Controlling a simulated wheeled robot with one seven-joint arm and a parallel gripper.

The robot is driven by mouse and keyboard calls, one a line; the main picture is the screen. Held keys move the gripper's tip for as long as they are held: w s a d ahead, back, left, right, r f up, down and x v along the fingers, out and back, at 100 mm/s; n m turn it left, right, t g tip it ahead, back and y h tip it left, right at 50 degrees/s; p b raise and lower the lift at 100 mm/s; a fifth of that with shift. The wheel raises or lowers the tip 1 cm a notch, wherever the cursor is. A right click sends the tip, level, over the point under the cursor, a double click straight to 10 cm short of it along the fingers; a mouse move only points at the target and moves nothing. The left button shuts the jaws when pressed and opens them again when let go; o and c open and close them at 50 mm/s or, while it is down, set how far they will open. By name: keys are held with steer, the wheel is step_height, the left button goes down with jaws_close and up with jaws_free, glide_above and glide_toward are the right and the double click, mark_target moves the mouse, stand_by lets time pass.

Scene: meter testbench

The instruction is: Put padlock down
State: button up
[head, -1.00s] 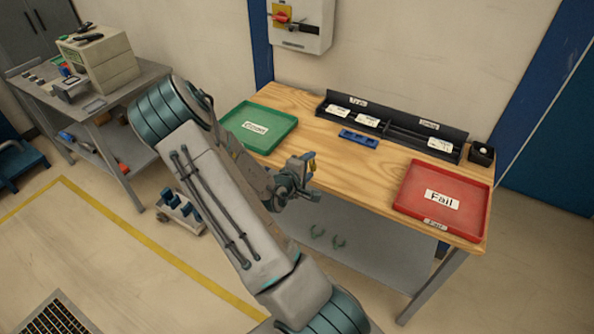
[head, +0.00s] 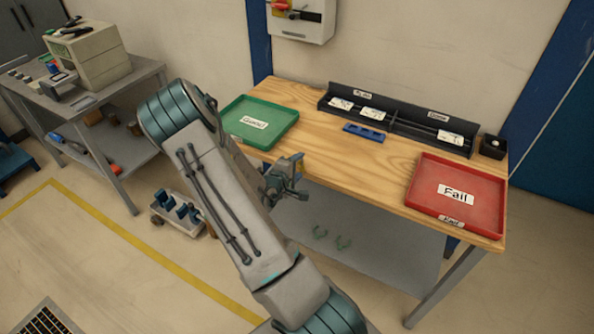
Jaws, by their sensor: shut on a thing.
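The padlock (head: 300,164) shows as a small brass-yellow piece at the tip of my gripper (head: 293,168). My gripper is shut on it and holds it by the front edge of the wooden workbench (head: 340,165), between the green tray and the red tray in the picture. The fingers hide most of the padlock, and its shackle cannot be made out. Whether the padlock is above the bench top or just in front of its edge is hard to tell.
A green tray (head: 283,112) is at the bench's left, a red "Fail" tray (head: 430,170) at its right. A black organiser (head: 385,117), blue holder (head: 364,133) and small black box (head: 492,147) stand toward the back. The bench's middle is clear. A switch box (head: 303,22) hangs above.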

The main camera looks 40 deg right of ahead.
steer(key=shift+a, duration=0.1)
steer(key=o, duration=1)
steer(key=shift+o, duration=0.2)
